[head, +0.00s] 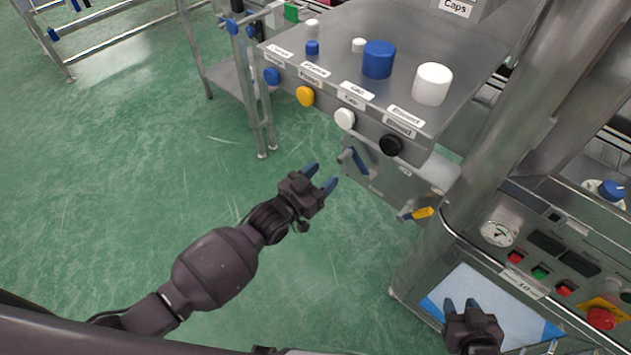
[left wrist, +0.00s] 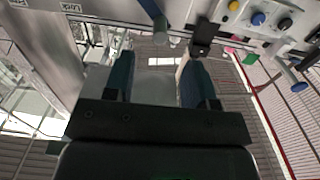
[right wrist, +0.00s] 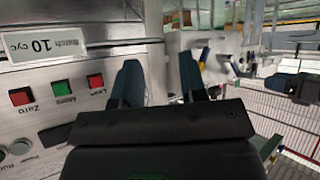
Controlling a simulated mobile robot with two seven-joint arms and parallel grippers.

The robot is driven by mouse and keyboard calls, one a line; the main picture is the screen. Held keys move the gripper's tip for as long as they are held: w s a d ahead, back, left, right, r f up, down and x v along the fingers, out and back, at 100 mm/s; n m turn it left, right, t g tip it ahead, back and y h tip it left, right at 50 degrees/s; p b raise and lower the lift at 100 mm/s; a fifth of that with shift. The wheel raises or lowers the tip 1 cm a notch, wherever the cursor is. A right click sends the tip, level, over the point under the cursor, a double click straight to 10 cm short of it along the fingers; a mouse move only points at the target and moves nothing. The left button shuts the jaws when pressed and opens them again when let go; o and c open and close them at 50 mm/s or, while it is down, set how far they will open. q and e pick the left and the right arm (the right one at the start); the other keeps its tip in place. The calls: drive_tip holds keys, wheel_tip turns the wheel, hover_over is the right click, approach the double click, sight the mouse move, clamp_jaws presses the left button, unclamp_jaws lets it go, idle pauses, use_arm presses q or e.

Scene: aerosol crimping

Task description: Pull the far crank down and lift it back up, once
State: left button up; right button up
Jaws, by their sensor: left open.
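A crank with a blue handle (head: 359,160) sits on the grey panel below the row of knobs, the farther of two cranks in the head view. A crank with a yellow handle (head: 423,213) is nearer, to the lower right. My left gripper (head: 320,178) is open and empty, a little left of the blue crank and apart from it. In the left wrist view, a blue bar (left wrist: 152,9) with a grey round end shows above the open fingers (left wrist: 157,75). My right gripper (head: 460,304) is open and empty in front of the blue-and-white screen.
Blue, yellow, white and black knobs (head: 391,145) line the table's front edge. Blue and white caps (head: 432,84) stand on the metal table. A control panel with a gauge (head: 498,233) and buttons is at the right.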

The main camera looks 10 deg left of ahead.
sight(339, 161)
use_arm(q)
drive_tip(key=b+x, duration=0.1)
drive_tip(key=x, duration=0.1)
drive_tip(key=b+x, duration=0.1)
drive_tip(key=x, duration=0.2)
drive_tip(key=shift+f, duration=0.2)
drive_tip(key=shift+w+d, duration=0.4)
drive_tip(key=shift+w, duration=0.15)
drive_tip(key=shift+w+d+r+b, duration=0.15)
drive_tip(key=shift+w+b, duration=0.05)
drive_tip(key=shift+b, duration=0.15)
use_arm(e)
drive_tip(key=shift+w+f, duration=0.2)
drive_tip(key=shift+f, duration=0.85)
